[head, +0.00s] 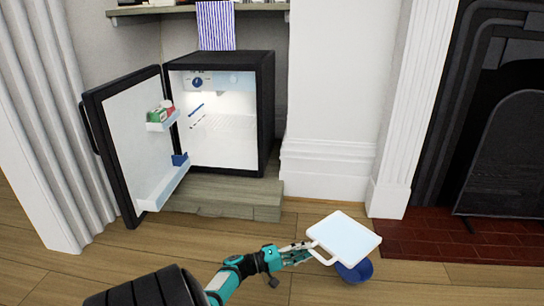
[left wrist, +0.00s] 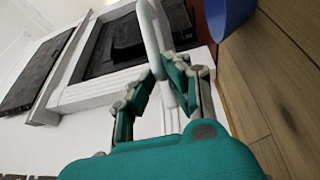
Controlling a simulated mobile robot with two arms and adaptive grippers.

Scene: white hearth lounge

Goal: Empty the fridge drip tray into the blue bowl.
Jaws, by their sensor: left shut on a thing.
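The drip tray (head: 343,237) is a white, shallow, square tray with a loop handle, and its inside looks pale blue. My left gripper (head: 298,253) is shut on its handle, and the tray extends to the right of the fingers. The handle (left wrist: 155,38) also shows between the fingers (left wrist: 170,78) in the left wrist view. The blue bowl (head: 356,271) is on the wooden floor, partly hidden under the tray's near right side. Its side (left wrist: 232,14) shows at the top right of the left wrist view. The tray looks roughly level; whether it touches the bowl I cannot tell.
The black fridge (head: 267,110) stands on a low wooden plinth (head: 230,200), its door (head: 125,140) wide open to the left with items on the door shelves. A white fireplace surround and red tile hearth (head: 440,243) lie to the right. The floor between is clear.

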